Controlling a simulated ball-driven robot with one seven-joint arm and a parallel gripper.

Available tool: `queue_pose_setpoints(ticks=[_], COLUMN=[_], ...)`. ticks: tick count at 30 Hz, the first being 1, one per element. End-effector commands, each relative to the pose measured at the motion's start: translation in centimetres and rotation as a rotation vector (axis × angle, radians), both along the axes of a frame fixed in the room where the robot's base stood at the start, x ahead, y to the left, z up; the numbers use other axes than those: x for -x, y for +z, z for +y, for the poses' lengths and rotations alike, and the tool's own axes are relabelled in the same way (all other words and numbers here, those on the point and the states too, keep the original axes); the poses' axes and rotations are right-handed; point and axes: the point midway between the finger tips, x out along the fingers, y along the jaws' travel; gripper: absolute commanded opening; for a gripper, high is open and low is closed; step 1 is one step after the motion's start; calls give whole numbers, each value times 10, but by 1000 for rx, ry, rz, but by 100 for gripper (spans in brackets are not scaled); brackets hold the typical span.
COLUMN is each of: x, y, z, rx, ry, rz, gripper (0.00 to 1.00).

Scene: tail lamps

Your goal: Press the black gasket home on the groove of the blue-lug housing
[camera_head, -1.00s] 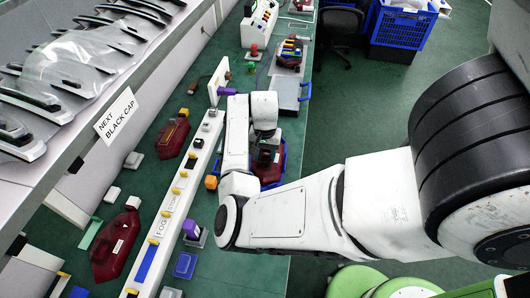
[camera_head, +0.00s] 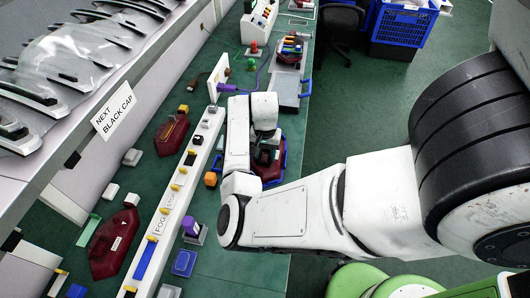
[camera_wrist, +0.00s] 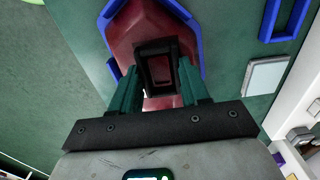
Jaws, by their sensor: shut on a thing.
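My gripper (camera_wrist: 160,80) has its teal fingers shut on the black gasket (camera_wrist: 157,45), a rectangular frame, in the wrist view. The gasket lies over the dark red housing (camera_wrist: 145,22), overlapping it in the picture. I cannot tell whether it touches the housing or how deep it sits; the groove is hidden. Blue pieces run along the housing's edges; I cannot tell lugs from holder. In the head view the housing (camera_head: 264,158) shows partly behind my arm, within a blue holder (camera_head: 275,181) on the green bench. The fingers are hidden there.
A white rail (camera_head: 165,215) with yellow clips runs along the bench to the left. Other red housings (camera_head: 113,240) lie beyond it. An orange block (camera_head: 210,179), a purple block (camera_head: 191,227) and a blue tray (camera_head: 184,263) lie nearby. A grey case (camera_head: 288,92) stands farther along.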

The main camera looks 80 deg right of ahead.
Motion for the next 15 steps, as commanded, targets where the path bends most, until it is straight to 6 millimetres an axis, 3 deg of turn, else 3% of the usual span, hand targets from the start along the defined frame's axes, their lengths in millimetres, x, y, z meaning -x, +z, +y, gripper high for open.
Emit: queue_pose_setpoints(ticks=[9, 10, 15], x=[0, 0, 0], y=[0, 0, 0], z=[0, 0, 0], rx=[-1, -1, -1], ry=[0, 0, 0], rz=[0, 0, 0], gripper=[19, 48, 65])
